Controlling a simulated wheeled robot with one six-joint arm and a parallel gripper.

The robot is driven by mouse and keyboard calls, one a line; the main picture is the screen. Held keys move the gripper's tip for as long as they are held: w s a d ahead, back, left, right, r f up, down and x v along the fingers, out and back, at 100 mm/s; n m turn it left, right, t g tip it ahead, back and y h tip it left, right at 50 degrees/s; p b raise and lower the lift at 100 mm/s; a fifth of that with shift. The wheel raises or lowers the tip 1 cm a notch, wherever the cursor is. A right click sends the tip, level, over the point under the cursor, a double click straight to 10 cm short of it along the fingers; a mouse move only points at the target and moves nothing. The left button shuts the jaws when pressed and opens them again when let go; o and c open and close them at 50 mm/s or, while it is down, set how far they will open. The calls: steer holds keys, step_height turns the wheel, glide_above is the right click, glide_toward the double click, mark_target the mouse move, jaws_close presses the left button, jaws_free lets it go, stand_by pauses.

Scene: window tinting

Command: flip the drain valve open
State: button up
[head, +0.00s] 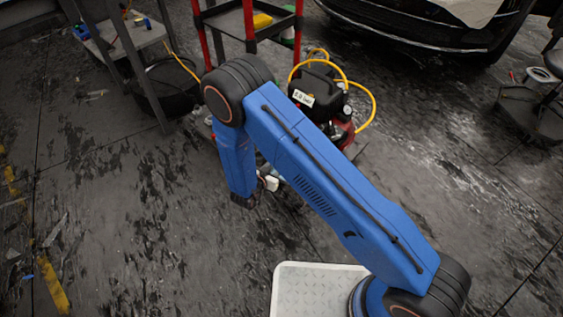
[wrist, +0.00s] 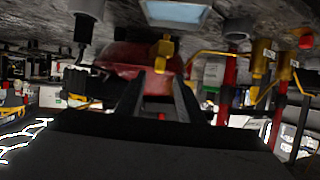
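The compressor has a red tank (head: 347,133) and a black top (head: 318,88) with a small pressure label, partly hidden behind my arm in the head view. In the wrist view, which looks upside down, the red tank (wrist: 140,57) lies ahead of my gripper (wrist: 157,92). A brass-yellow fitting (wrist: 163,50), which looks like the drain valve, sticks out from the tank, in line with the gap between my fingers. My two dark fingers are apart with nothing seen between them. I cannot tell whether they touch the fitting, or how its lever is set.
A yellow hose (head: 370,105) loops around the compressor. A red-posted cart (head: 248,25) stands behind it. A black bucket (head: 172,88) and a bench (head: 130,38) stand at the upper left, a dark car (head: 430,30) at the upper right. The floor to the left is mostly clear.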

steer(key=v, duration=1)
steer(key=shift+s, duration=0.25)
steer(key=shift+a, duration=0.15)
